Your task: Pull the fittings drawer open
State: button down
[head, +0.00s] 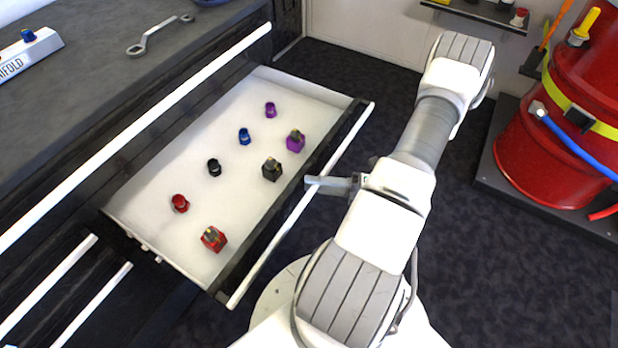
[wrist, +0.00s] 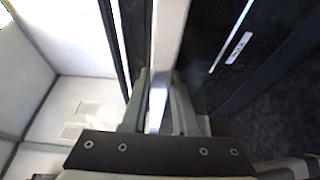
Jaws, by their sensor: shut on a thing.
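The fittings drawer (head: 150,215) stands pulled out from the dark cabinet in the head view, with its white inside showing. Several small fittings lie in it: red, black, blue and purple ones, some round and some block-shaped with brass-like tops. Its long white bar handle (head: 270,245) runs along the front edge. My gripper (head: 318,184) is shut on the handle, near the middle of its length. In the wrist view, the handle (wrist: 163,50) passes between the two fingers of my gripper (wrist: 158,100).
A grey worktop (head: 90,80) with a wrench (head: 160,35) and a manifold block (head: 28,55) is at the left. Other drawer handles (head: 45,285) show below left. A red drum (head: 545,150) stands on a dark base at the right. Dark floor lies open between.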

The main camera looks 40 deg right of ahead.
jog(key=shift+s+d, duration=0.25)
jog(key=shift+s, duration=0.35)
jog(key=shift+s+d, duration=0.2)
jog(key=shift+s, duration=0.35)
jog(key=c, duration=0.7)
grip_release()
jog(key=p+v, duration=0.1)
jog(key=v, duration=1.6)
jog(key=shift+s+d, duration=0.1)
jog(key=shift+d, duration=0.1)
